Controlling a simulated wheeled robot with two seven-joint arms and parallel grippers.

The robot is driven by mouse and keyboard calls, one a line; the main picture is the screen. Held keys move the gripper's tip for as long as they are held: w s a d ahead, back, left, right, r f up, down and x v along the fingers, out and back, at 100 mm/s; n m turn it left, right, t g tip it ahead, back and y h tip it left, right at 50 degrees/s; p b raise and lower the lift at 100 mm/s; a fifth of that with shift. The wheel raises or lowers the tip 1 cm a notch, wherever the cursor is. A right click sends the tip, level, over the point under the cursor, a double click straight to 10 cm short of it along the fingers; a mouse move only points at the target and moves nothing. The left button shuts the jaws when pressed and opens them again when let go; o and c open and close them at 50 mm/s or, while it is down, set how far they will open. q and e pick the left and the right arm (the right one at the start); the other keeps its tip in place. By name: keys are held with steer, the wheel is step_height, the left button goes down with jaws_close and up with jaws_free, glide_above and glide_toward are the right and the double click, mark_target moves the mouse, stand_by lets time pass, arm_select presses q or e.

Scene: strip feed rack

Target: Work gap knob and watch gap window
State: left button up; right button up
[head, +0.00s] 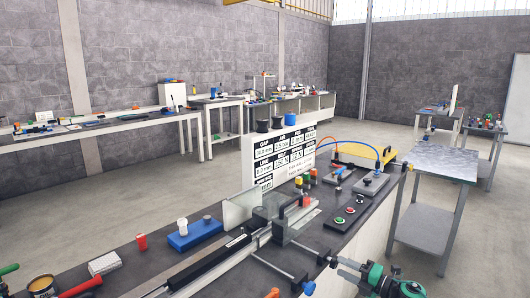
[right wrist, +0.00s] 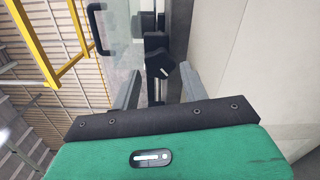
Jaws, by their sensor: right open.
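My right gripper (head: 336,262) is at the front right of the feed rack (head: 284,229) on the bench. In the right wrist view its two grey fingers (right wrist: 160,72) are open. The knob is not clear in the head view. My left gripper is not in view.
A clear guard (head: 240,206) stands on the rack. A blue block (head: 195,233), red-handled tool (head: 80,288) and tin (head: 41,286) lie on the left. Open floor surrounds the bench.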

steer(key=v, duration=0.3)
steer(key=shift+s+d, duration=0.2)
steer(key=shift+o, duration=0.2)
steer(key=shift+o, duration=1.3)
steer(key=v, duration=0.6)
steer(key=shift+p, duration=0.45)
